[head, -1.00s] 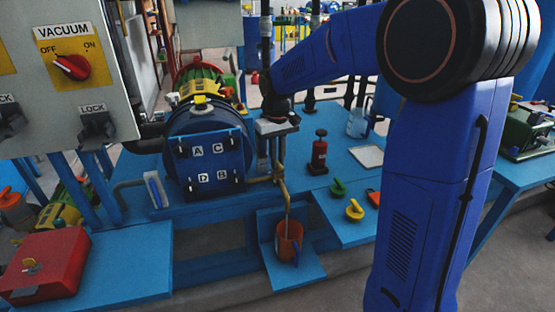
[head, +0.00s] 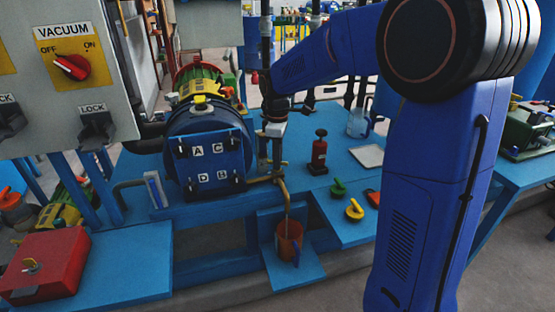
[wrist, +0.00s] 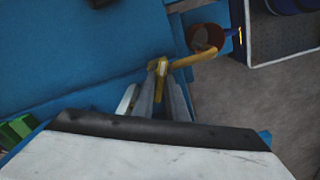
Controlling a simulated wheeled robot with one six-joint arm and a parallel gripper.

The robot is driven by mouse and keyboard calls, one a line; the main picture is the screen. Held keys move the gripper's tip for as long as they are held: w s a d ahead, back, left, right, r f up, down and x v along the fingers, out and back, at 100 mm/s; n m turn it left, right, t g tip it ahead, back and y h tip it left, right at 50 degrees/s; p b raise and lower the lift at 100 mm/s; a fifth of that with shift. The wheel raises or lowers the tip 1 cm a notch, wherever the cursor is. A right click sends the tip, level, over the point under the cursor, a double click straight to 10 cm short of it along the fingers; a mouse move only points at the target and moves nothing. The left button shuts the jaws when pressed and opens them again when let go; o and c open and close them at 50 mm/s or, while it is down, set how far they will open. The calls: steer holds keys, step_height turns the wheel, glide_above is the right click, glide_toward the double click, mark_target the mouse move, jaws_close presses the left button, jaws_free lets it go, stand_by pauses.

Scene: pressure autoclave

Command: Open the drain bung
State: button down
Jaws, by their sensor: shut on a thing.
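The drain bung shows as a small brass-yellow piece (wrist: 161,70) between the grey fingers of my gripper (wrist: 160,92) in the wrist view. My gripper is shut on it. In the head view my gripper (head: 277,170) points down beside the blue round vessel (head: 212,155), at the brass fitting low on its right side. A curved brass drain pipe (head: 286,197) runs from there down towards an orange-brown mug (head: 290,238). The pipe (wrist: 190,60) and mug (wrist: 206,38) also show in the wrist view. The fingers hide much of the bung.
A red bottle (head: 319,155), a green hook (head: 339,187), a yellow hook (head: 354,209) and a white tile (head: 368,156) are on the blue bench right of the gripper. A control panel (head: 75,60) stands at left, above a red box (head: 45,262).

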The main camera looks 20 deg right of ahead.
steer(key=shift+n, duration=1.2)
steer(key=c, duration=1.8)
jaws_free()
steer(key=shift+o, duration=0.2)
steer(key=shift+r, duration=0.1)
step_height(320, 180, up, 17)
steer(key=shift+r, duration=0.15)
